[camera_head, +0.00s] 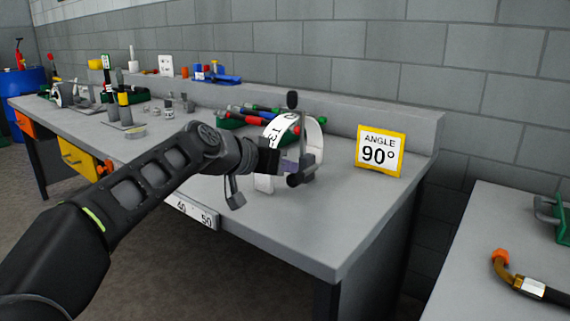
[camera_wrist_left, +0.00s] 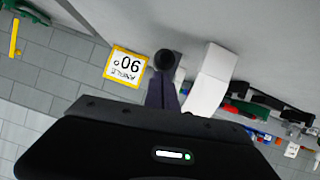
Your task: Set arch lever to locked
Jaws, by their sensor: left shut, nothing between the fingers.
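The white arch (camera_head: 313,135) with printed marks stands near the front right of the grey workbench. A grey lever (camera_head: 303,150) with dark round knobs at its top (camera_head: 292,99) and bottom (camera_head: 294,180) stands upright against the arch. My left gripper (camera_head: 284,167) is shut and empty, close beside the lever and in front of the arch, covering part of it. I cannot tell whether it touches the lever. In the left wrist view a dark knob (camera_wrist_left: 164,60) shows end-on beside the white arch (camera_wrist_left: 211,75). My right gripper is out of view.
A yellow-framed sign (camera_head: 380,152) reading "ANGLE 90°" stands right of the arch. Several coloured-handled tools (camera_head: 240,117) lie behind it. A scale plate (camera_head: 194,213) is on the bench's front edge. A second table (camera_head: 480,240) at right holds a hose with an orange end (camera_head: 501,257).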

